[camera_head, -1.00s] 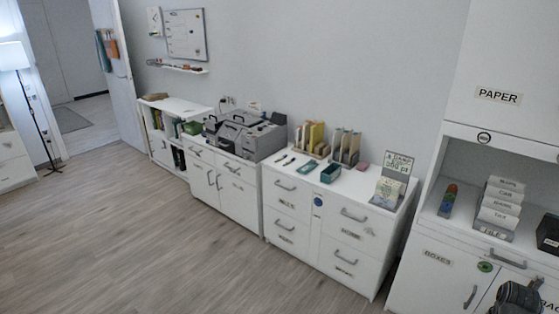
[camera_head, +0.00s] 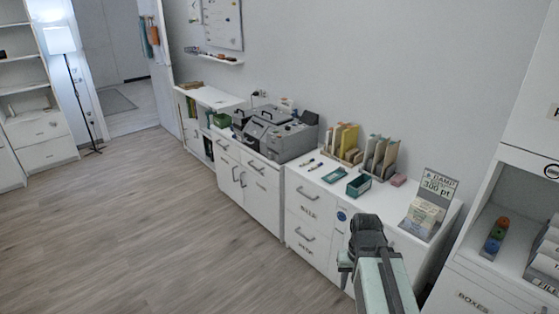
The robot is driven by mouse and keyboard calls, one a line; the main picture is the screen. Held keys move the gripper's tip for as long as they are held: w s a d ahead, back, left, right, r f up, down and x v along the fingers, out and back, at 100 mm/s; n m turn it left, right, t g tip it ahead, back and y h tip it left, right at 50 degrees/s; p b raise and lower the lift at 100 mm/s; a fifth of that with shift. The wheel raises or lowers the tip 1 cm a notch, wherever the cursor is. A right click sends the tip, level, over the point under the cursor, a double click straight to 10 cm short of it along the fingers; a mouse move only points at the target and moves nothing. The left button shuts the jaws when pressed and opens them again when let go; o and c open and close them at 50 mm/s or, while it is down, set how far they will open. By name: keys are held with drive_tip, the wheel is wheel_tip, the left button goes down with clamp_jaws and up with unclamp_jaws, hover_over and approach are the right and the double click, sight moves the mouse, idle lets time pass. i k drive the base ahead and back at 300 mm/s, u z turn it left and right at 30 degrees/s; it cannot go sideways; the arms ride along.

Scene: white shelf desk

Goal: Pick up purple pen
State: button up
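Two small dark pen-like sticks lie on the white cabinet top, left of the teal items: one stick (camera_head: 306,162) and another stick (camera_head: 316,167). They are too small to tell whether either one is a purple pen. The dark end of my arm, with my gripper (camera_head: 367,222), shows at the bottom right, in front of the cabinet's drawer fronts. It is well apart from the sticks in the picture. Its fingers cannot be made out, so I cannot tell if it is open or shut.
The white drawer cabinet (camera_head: 313,215) also bears a teal box (camera_head: 359,186), file holders (camera_head: 381,157) and a card stand (camera_head: 428,208). A grey machine (camera_head: 279,135) stands left of it. Open wooden floor (camera_head: 150,230) lies in front. A white shelf unit (camera_head: 480,285) stands at right.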

sight(316, 167)
drive_tip(key=u, duration=0.25)
drive_tip(key=i, duration=1.65)
drive_tip(key=z, duration=0.2)
